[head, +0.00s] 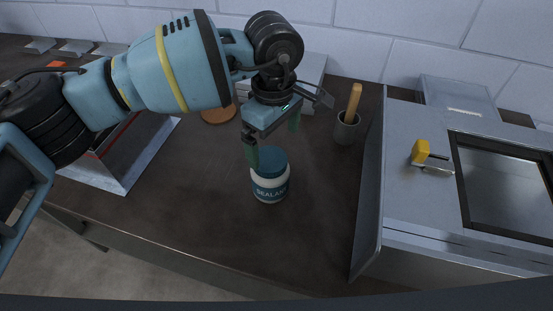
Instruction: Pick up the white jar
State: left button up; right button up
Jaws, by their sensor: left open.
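The white jar (270,190) stands upright on the dark table (215,215). It has a teal lid and a teal label reading "SEALANT". My left gripper (273,138) reaches in from the upper left and points down just above and behind the jar. It is open, with one green-tipped finger beside the lid's left edge and the other to the upper right of the lid. I cannot tell whether a finger touches the lid. Nothing is held between the fingers. My right gripper is not in the view.
A grey cup with a wooden-handled tool (346,130) stands right of the jar. A metal machine with a yellow handle (420,152) fills the right side. A metal tray-like piece (150,150) lies at the left. A brown disc (218,115) lies behind. The table's front is clear.

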aim_at(270, 159)
pick_arm(q)
jog(key=shift+w+a+r, duration=0.1)
jog(key=shift+w, duration=0.05)
jog(key=shift+s+a, duration=0.1)
jog(key=shift+s, duration=0.2)
jog(key=shift+s+f, duration=0.1)
jog(key=shift+f, duration=1.3)
jog(key=f, duration=0.2)
jog(key=f+p, duration=0.1)
jog(key=f, duration=0.1)
jog(key=shift+s+a+f, duration=0.1)
jog(key=shift+a, duration=0.25)
jog(key=shift+f, duration=0.4)
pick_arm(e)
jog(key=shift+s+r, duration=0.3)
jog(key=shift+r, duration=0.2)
